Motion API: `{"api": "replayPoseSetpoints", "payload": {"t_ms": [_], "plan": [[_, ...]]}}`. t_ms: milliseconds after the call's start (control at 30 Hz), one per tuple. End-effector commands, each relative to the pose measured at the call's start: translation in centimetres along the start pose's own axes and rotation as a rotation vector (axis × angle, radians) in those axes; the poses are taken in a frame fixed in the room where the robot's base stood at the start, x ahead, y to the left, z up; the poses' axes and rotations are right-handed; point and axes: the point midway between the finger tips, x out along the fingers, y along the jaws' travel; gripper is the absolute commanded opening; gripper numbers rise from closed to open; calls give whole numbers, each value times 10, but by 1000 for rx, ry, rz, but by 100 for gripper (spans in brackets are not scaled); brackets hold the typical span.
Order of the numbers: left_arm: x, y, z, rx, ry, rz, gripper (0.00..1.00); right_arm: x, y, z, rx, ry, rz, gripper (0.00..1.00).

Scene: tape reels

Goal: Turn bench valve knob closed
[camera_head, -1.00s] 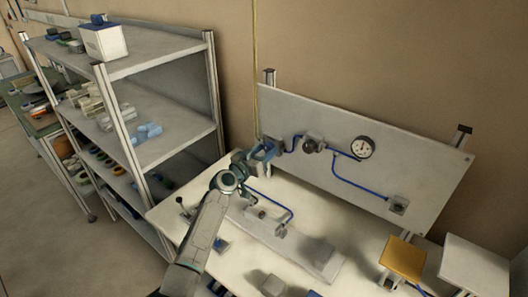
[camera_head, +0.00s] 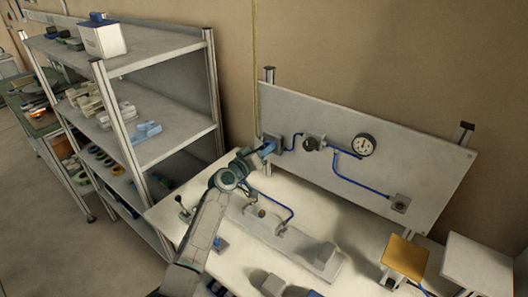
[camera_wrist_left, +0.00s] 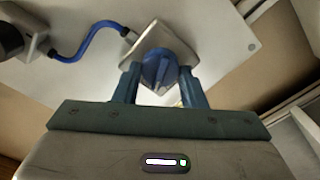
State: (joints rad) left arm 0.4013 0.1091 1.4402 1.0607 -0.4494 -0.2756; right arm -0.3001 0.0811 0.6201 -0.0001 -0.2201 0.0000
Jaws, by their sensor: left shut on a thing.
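The valve knob (camera_wrist_left: 160,70) is blue and round with a raised grip bar, mounted on a grey square block on the upright panel. My left gripper (camera_wrist_left: 159,84) is shut on the knob, with one blue finger on each side of it in the left wrist view. In the head view my left gripper (camera_head: 262,148) reaches the left end of the panel (camera_head: 420,165), and the knob is mostly hidden behind the fingers. My right gripper is not in view.
A blue hose runs from the valve to a dark fitting (camera_head: 313,143) and a round gauge (camera_head: 364,145). The bench (camera_head: 165,212) below holds a grey plate and an orange-topped box (camera_head: 405,258). A shelf rack (camera_head: 170,60) stands close on the left.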

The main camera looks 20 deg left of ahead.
Motion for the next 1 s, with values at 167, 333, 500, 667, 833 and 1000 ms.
{"api": "replayPoseSetpoints", "payload": {"t_ms": [167, 333, 500, 667, 833, 1000], "plan": [[0, -1, 0, -168, 0, -1, 15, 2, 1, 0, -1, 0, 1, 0], [0, -1, 0, -330, 0, -1, 15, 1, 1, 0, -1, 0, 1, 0], [0, -1, 0, -491, -1, -2, 15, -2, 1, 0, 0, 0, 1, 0], [0, -2, 0, -645, -1, -2, 15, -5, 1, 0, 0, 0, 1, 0], [0, -2, 1, -799, -1, -2, 15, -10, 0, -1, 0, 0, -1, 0], [0, -2, 1, -933, 0, -2, 15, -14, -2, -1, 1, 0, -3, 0]]}}
